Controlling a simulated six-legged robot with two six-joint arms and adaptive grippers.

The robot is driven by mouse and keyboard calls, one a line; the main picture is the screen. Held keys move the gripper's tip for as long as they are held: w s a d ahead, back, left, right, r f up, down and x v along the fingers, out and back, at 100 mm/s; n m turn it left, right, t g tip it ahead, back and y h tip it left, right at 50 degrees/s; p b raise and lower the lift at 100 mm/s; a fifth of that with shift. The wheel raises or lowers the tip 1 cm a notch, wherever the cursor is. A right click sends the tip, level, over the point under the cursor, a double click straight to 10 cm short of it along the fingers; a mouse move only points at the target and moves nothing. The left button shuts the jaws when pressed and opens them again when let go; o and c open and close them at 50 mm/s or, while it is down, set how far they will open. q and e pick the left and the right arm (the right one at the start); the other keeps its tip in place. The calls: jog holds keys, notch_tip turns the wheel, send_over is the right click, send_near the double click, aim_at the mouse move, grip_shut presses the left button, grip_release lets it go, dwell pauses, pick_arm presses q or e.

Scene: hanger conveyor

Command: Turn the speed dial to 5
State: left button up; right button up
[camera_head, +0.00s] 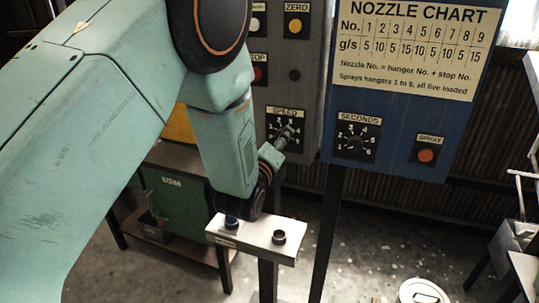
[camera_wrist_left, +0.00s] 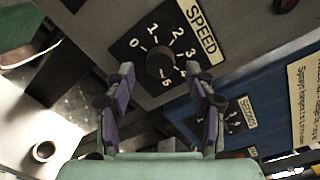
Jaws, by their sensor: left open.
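The speed dial is a dark round knob on a black plate marked 0 to 5, under a SPEED label. In the left wrist view the knob (camera_wrist_left: 160,60) is plain, but I cannot tell where its pointer stands. In the head view the dial plate (camera_head: 272,125) is partly hidden by my left gripper (camera_head: 283,138). My left gripper, also seen in the left wrist view (camera_wrist_left: 163,80), is open and empty. Its fingertips appear to either side of the knob's lower part; I cannot tell whether they touch it. My right gripper is in neither view.
A blue panel holds the SECONDS dial (camera_head: 357,136), the red SPRAY button (camera_head: 426,155) and the nozzle chart (camera_head: 405,45). The grey panel has a ZERO button (camera_head: 295,25) above. A white shelf (camera_head: 256,240) with round dark pieces stands below my gripper.

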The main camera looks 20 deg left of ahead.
pick_arm(q)
jog(key=s, duration=1)
jog(key=shift+r, duration=0.3)
jog(key=s+a+f+n+g, duration=0.1)
jog(key=s+f+n+g, duration=0.45)
jog(key=f+n, duration=0.5)
jog(key=s+a+f+n+g, duration=0.2)
jog(key=s+f+n+g, duration=0.2)
jog(key=s+f+n, duration=0.45)
jog(key=s+f+n+g+b, duration=0.1)
jog(key=s+f+n+g, duration=0.2)
jog(key=s+f, duration=0.5)
jog(key=s+f+n+g+b, duration=0.1)
jog(key=s+f+n+g, duration=0.2)
jog(key=s+f, duration=0.6)
jog(key=s+a+g, duration=0.1)
jog(key=s+g, duration=0.1)
jog(key=s, duration=0.3)
jog(key=shift+b, duration=0.35)
